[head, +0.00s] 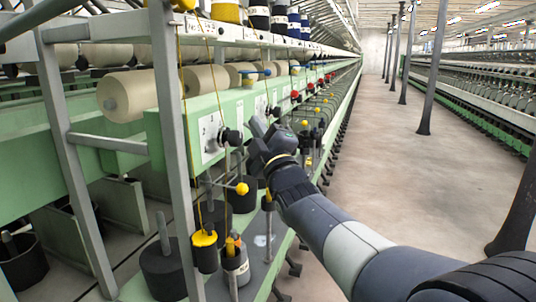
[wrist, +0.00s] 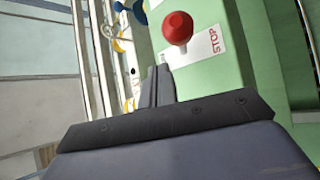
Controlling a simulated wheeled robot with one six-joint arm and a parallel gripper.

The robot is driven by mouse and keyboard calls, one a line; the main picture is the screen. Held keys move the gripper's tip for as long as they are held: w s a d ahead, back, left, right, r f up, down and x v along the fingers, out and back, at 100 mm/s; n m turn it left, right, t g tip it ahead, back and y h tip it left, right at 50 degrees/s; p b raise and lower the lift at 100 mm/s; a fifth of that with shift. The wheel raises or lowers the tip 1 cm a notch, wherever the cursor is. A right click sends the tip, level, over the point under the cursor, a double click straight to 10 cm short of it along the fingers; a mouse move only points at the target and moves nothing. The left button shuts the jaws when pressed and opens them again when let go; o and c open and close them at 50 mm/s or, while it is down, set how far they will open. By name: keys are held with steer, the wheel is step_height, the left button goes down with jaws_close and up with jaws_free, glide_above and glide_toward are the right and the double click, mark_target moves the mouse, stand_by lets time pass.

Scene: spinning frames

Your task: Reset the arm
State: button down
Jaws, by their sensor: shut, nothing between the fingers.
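My arm reaches in from the lower right of the head view, with dark and pale grey links. My gripper (head: 262,130) is dark and stands close to the green front of the spinning frame (head: 180,140), beside a panel with a dark knob (head: 230,137). In the wrist view my gripper's fingers (wrist: 157,72) are together, with nothing seen between them. Just beyond their tips is a red knob (wrist: 178,27) by a white label (wrist: 207,47) reading STOP. I cannot tell whether the gripper touches the frame.
A grey upright post (head: 169,120) and hanging yellow cords stand left of my gripper. Beige rolls (head: 130,95) lie above the green beam. Dark cylinders (head: 163,270) stand below. The aisle floor (head: 420,165) to the right is free, with a dark column (head: 520,200) at the right edge.

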steer(key=shift+w+r+n+g+y+p, duration=0.15)
steer(key=shift+r+n+g+p, duration=0.35)
steer(key=shift+p, duration=0.95)
steer(key=shift+r+n+g+y+p, duration=0.15)
steer(key=shift+r+n+g+p, duration=0.3)
steer(key=shift+p, duration=0.95)
steer(key=shift+d+r+p, duration=0.1)
steer(key=shift+p, duration=0.3)
steer(key=n+g+p, duration=0.1)
steer(key=p, duration=0.2)
steer(key=r+n+g+p, duration=0.1)
steer(key=p, duration=0.3)
steer(key=shift+d+r, duration=0.25)
steer(key=v, duration=0.6)
steer(key=shift+r+n+g, duration=0.1)
steer(key=shift+n+g, duration=0.15)
steer(key=shift+g, duration=0.1)
